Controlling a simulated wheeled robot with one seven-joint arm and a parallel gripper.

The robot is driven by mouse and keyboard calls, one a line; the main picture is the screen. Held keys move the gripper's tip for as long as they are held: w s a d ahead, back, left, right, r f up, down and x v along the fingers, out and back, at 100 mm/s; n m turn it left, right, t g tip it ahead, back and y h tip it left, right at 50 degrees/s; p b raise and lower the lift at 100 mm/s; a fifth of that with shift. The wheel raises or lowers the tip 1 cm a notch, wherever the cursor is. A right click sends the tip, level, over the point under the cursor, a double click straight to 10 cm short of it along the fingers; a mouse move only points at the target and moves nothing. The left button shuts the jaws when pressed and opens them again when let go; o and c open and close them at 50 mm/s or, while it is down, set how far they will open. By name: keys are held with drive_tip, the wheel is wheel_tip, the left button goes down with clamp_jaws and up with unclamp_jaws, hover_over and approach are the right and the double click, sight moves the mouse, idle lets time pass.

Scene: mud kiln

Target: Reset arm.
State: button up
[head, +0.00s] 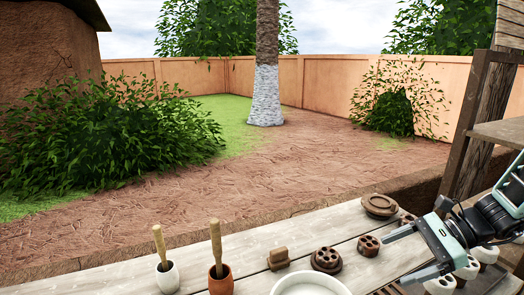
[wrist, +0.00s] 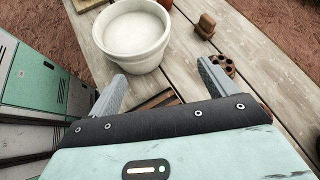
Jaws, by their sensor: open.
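My gripper (head: 394,260) is at the right of the head view, low over the wooden table (head: 130,286). Its two grey fingers are spread apart with nothing between them. In the wrist view my gripper (wrist: 162,76) is also open and empty. A white pot (head: 310,275) stands on the table to the left of the fingers. The same white pot (wrist: 135,58) shows just beyond the left finger in the wrist view.
A white mortar (head: 166,280) and a terracotta mortar (head: 221,284) hold wooden pestles. A brown block (head: 278,258), brown holed discs (head: 326,259), a lidded brown dish (head: 380,205) and small white pots (head: 467,268) stand nearby. A wooden post (head: 478,125) rises at right.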

drive_tip(key=s+a+n+h+b, duration=0.2)
drive_tip(key=s+a+n+h, duration=0.3)
drive_tip(key=s+a+n, duration=0.3)
drive_tip(key=s+a+r+n+g+h+b, duration=0.1)
drive_tip(key=s+a+n+h, duration=0.4)
drive_tip(key=s+n, duration=0.8)
drive_tip(key=a+n+b, duration=0.1)
drive_tip(key=a+n, duration=0.2)
drive_tip(key=n, duration=0.1)
drive_tip(key=shift+s+a+g+h+b, duration=0.25)
drive_tip(key=shift+a+g+h+b, duration=0.05)
drive_tip(key=shift+a+b, duration=0.1)
